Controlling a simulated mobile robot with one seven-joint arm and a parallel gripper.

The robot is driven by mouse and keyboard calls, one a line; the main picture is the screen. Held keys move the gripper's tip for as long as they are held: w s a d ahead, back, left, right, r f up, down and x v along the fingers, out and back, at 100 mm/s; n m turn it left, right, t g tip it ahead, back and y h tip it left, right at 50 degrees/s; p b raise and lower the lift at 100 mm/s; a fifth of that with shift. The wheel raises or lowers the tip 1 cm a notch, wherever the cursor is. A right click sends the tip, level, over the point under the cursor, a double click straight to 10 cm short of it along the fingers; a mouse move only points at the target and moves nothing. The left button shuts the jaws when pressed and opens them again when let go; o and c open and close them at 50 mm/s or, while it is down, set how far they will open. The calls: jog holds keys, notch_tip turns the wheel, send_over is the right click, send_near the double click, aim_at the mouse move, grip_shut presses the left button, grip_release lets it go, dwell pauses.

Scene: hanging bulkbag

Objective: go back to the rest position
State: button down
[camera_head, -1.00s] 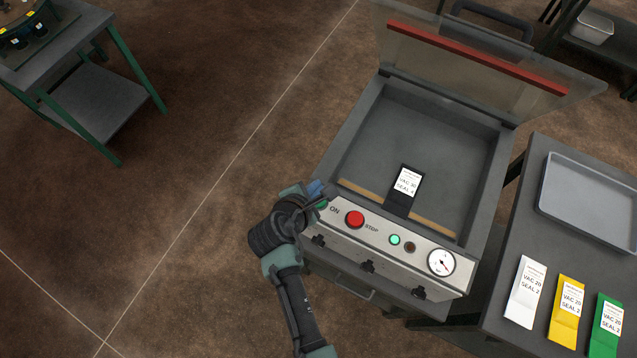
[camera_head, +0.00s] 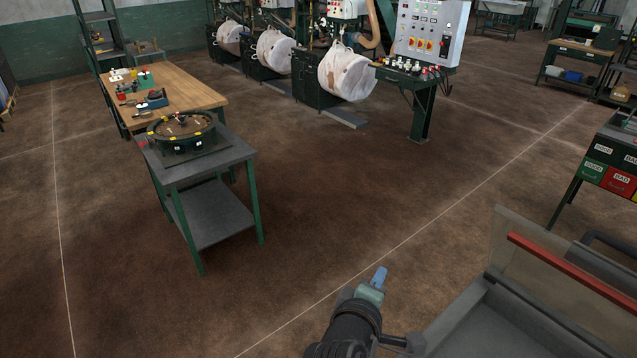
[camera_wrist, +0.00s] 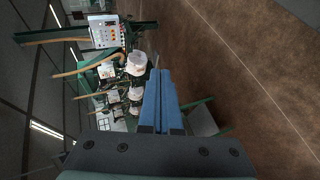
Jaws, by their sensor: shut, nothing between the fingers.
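My gripper (camera_head: 379,277) is at the bottom of the head view, left of the grey vacuum machine. Its blue fingertips point up and away from the machine, touching nothing. In the wrist view my gripper (camera_wrist: 162,75) has its two blue fingers side by side, shut with nothing between them. The vacuum machine (camera_head: 480,325) shows only in part at the lower right, with its clear lid (camera_head: 540,262) and red bar raised. Its front panel and the black pouch are out of view.
A grey table (camera_head: 215,162) with a round feeder (camera_head: 182,132) stands at the left, a wooden workbench (camera_head: 190,88) behind it. Hanging white bulk bags (camera_head: 347,72) and a control panel (camera_head: 428,32) are at the back. Labelled bins (camera_head: 620,180) stand at the right. The middle floor is clear.

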jog(key=w+a+r+m+t+y+b, duration=0.1)
jog(key=a+r+m+t, duration=0.1)
jog(key=r, duration=0.5)
jog(key=w+a+r+m+t+b, duration=0.1)
jog(key=r+t, duration=0.1)
jog(key=r, duration=0.4)
jog(key=s+a+r+m+t+y+b, duration=0.1)
jog(key=s+a+r+m+t, duration=0.1)
jog(key=r, duration=0.5)
jog(key=s+a+r+m+t+b, duration=0.1)
jog(key=s+a+r+m+t, duration=0.1)
jog(key=r, duration=0.6)
jog(key=s+a+r+m+t+y+b, duration=0.1)
jog(key=s+a+r+m+t, duration=0.1)
jog(key=s+r, duration=0.3)
notch_tip(320, 180, up, 3)
jog(key=shift+f+t+y, duration=0.1)
jog(key=shift+t+y, duration=0.2)
jog(key=shift+t, duration=0.6)
jog(key=c, duration=1.6)
grip_release()
jog(key=s+r+m+t, duration=0.1)
jog(key=s+r, duration=0.1)
jog(key=s, duration=0.1)
jog(key=s+a+r+m+t+y, duration=0.1)
jog(key=s+r, duration=0.2)
jog(key=s+r+t+y+b, duration=0.1)
jog(key=s+r, duration=0.1)
jog(key=s, duration=0.1)
jog(key=shift+a+r+m, duration=0.4)
